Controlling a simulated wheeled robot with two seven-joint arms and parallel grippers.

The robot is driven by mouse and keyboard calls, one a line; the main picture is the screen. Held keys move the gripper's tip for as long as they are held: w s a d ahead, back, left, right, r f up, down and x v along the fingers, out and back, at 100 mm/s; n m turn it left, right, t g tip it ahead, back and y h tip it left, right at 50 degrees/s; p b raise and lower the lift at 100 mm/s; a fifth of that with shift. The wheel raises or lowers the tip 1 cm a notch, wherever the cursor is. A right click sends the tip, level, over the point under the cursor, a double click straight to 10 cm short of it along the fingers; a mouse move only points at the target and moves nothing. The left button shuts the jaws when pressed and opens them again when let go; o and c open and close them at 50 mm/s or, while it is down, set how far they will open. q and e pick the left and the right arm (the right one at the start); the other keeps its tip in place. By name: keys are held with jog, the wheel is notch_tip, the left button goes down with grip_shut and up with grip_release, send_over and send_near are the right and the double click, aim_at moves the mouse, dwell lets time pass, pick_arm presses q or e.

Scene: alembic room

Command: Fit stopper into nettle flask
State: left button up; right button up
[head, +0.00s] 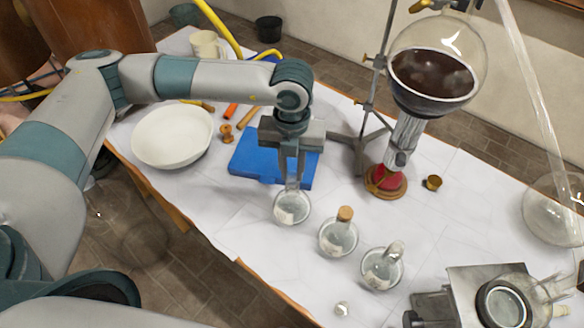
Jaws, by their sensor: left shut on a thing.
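My left gripper (292,182) points straight down at the mouth of the leftmost small round glass flask (292,208). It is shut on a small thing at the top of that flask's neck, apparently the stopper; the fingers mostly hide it. I cannot tell how deep it sits. The flask looks upright, in line with two similar flasks. The middle flask (338,239) has a cork in its neck. The right flask (381,270) has a clear glass top. A small clear glass piece (341,309) lies loose near the table's front edge. No label tells me which is the nettle flask.
A stand holds a large dark-filled globe (435,75) above a red-and-brown base (385,182). Metal apparatus (462,287) fills the right front corner. White table lies clear around the flasks.

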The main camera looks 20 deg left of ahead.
aim_at(292, 175)
pick_arm(q)
jog(key=shift+f+b, duration=0.2)
jog(key=shift+b, duration=0.35)
dwell(0.6)
dwell(0.4)
jog(key=o, duration=1.4)
jog(key=shift+o, duration=0.2)
jog(key=shift+r, duration=0.1)
jog(key=shift+r+p, duration=1.05)
jog(key=shift+r, duration=2.35)
jog(key=shift+s, duration=0.1)
